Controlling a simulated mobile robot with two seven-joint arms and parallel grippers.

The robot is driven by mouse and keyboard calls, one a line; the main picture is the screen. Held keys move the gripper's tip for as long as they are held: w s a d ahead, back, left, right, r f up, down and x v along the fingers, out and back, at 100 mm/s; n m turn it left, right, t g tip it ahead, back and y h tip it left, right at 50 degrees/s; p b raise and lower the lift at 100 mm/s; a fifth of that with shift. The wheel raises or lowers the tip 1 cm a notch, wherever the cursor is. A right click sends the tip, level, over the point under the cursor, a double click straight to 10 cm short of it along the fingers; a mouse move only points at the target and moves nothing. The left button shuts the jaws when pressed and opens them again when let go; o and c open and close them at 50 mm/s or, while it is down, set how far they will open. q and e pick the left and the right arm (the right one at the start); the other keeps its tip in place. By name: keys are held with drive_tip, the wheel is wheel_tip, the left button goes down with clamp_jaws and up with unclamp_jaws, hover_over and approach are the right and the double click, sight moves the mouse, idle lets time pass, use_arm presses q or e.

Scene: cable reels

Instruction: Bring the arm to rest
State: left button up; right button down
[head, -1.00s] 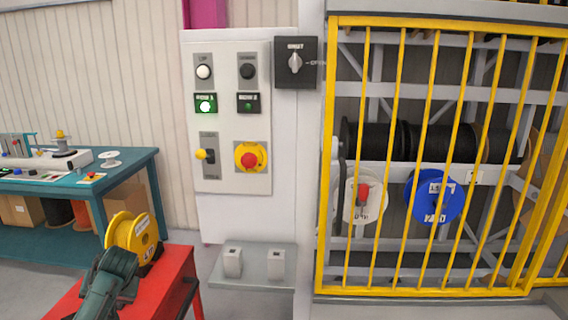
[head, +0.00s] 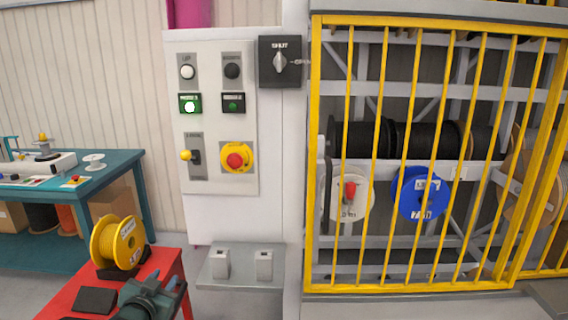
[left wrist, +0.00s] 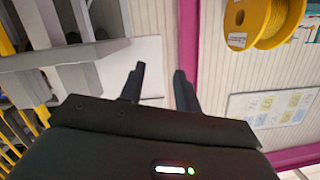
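My right gripper is in neither view.
A white control panel (head: 210,120) with a lit green button stands ahead, with a grey shelf (head: 240,286) below. A yellow barred gate (head: 316,150) fronts the reel rack on the right. A teal workbench (head: 125,165) stands at left. A dark pad (head: 95,301) lies on the cart.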

use_arm(q)
drive_tip(key=s+d+f+g+h, duration=0.1)
drive_tip(key=s+d+f, duration=0.3)
drive_tip(key=s+f, duration=0.25)
drive_tip(key=s+d+f+g+h, duration=0.1)
drive_tip(key=s+d+f+g, duration=0.1)
drive_tip(key=s+d+f, duration=0.45)
drive_tip(key=s+d+g, duration=0.1)
drive_tip(key=s+d, duration=0.1)
drive_tip(key=s, duration=0.7)
drive_tip(key=s+d+f+g+h, duration=0.1)
drive_tip(key=s+d, duration=0.1)
drive_tip(key=s, duration=0.8)
drive_tip(key=shift+d+f+n, duration=0.15)
drive_tip(key=shift+f+n, duration=0.05)
drive_tip(key=shift+n, duration=0.1)
